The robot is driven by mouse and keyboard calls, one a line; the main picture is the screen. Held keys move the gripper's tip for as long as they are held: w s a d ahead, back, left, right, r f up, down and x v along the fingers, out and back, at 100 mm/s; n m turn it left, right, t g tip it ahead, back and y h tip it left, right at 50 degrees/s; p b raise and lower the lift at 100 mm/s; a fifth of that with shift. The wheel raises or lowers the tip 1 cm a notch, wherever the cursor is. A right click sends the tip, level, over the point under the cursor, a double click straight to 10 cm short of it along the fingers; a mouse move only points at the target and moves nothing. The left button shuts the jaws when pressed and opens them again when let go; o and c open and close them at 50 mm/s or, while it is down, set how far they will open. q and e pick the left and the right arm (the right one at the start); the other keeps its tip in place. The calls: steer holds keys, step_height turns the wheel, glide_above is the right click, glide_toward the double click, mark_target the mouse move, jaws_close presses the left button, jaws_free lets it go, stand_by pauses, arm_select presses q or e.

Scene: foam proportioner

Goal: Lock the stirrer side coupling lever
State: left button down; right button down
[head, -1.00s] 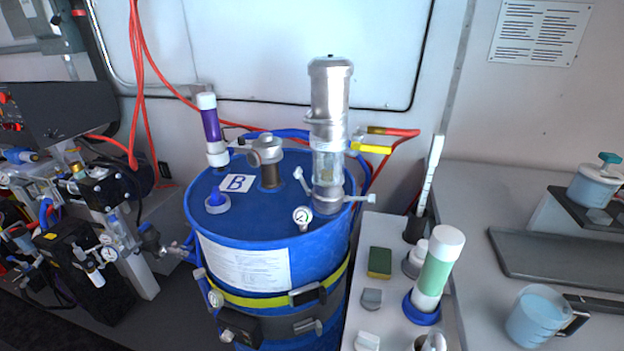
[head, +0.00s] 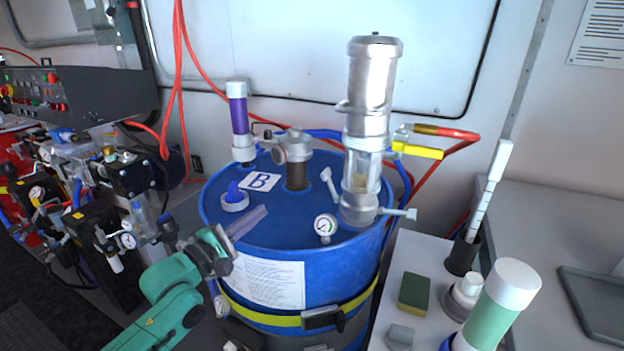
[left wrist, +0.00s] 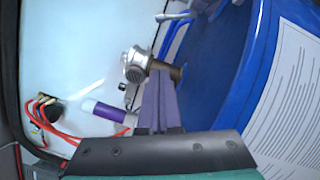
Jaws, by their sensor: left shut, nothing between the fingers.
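The stirrer unit, a tall silver cylinder (head: 371,85) with a clear lower section, stands upright on the blue drum (head: 335,263). At its base, one coupling lever (head: 328,187) sticks out up and left, and another lever (head: 398,213) sticks out to the right. I cannot tell which is the stirrer side lever, or whether either is locked. My left gripper (head: 262,211) is shut and empty, above the drum's front-left lid, left of the levers and apart from them. Its closed fingers also show in the left wrist view (left wrist: 160,80). My right gripper is not in view.
A pressure gauge (head: 325,226) stands on the lid near the levers. A metal elbow fitting (head: 294,150), a purple-banded tube (head: 239,118) and a blue-capped fitting (head: 234,197) stand on the lid. A white bench (head: 425,257) with a sponge (head: 413,292) lies right of the drum.

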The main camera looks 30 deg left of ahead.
mark_target(321, 175)
arm_select(q)
steer(key=w, duration=0.4)
steer(key=w+d+r+p, duration=0.1)
steer(key=w, duration=0.4)
steer(key=w+d+p, duration=0.1)
steer(key=w, duration=0.4)
steer(key=shift+d+r, duration=0.15)
steer(key=shift+r, duration=0.05)
steer(key=d+p, duration=0.1)
steer(key=w+d+r+p, duration=0.1)
steer(key=d, duration=0.1)
steer(key=shift+w+r, duration=0.15)
steer(key=shift+r, duration=0.05)
steer(key=shift+d+r, duration=0.1)
steer(key=shift+d, duration=0.35)
steer(key=d+r+m+p, duration=0.1)
steer(key=p, duration=0.3)
steer(key=shift+d+r+m, duration=0.25)
steer(key=shift+r+m, duration=0.05)
steer(key=shift+r, duration=0.1)
steer(key=shift+f+m, duration=0.1)
steer(key=shift+m, duration=0.2)
steer(key=shift+f, duration=0.25)
